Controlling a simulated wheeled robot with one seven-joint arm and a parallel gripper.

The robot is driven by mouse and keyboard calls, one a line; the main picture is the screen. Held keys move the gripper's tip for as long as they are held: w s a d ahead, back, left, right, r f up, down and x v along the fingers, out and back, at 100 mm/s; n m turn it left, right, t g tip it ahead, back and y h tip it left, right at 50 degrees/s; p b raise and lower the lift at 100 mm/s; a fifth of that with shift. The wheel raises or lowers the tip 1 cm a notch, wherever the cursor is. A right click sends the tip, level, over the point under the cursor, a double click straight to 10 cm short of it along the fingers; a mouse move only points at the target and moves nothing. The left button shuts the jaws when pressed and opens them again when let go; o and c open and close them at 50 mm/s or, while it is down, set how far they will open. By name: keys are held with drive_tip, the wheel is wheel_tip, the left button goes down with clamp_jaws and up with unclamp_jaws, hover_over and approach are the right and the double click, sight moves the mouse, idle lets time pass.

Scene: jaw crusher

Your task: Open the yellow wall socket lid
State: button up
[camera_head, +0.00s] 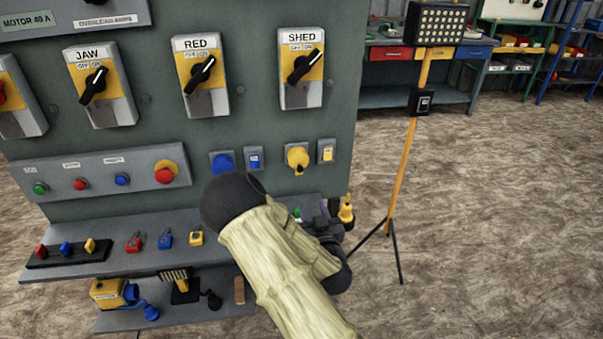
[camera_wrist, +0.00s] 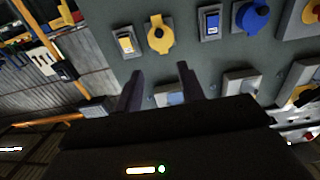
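The yellow wall socket (camera_head: 296,158) is on the lower right of the grey-green panel, with a round yellow lid on its front that looks closed. In the wrist view the yellow socket (camera_wrist: 160,42) is at the top centre, and the picture is turned over. My gripper (camera_wrist: 159,85) has its two fingers apart with nothing between them. The fingers point toward the panel and look clear of the lid. In the head view my gripper (camera_head: 322,222) is below and right of the socket, partly hidden by my arm.
A blue socket (camera_head: 222,163) and blue switch (camera_head: 253,158) are left of the yellow one; a yellow switch (camera_head: 326,150) is right of it. A shelf (camera_head: 110,265) with padlocks juts out below. A lamp stand (camera_head: 402,160) is at right, with open floor around.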

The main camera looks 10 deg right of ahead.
sight(301, 169)
drive_tip(key=w+p, duration=0.2)
drive_tip(key=w, duration=1.5)
drive_tip(key=shift+w, duration=0.2)
drive_tip(key=shift+c, duration=0.2)
clamp_jaws()
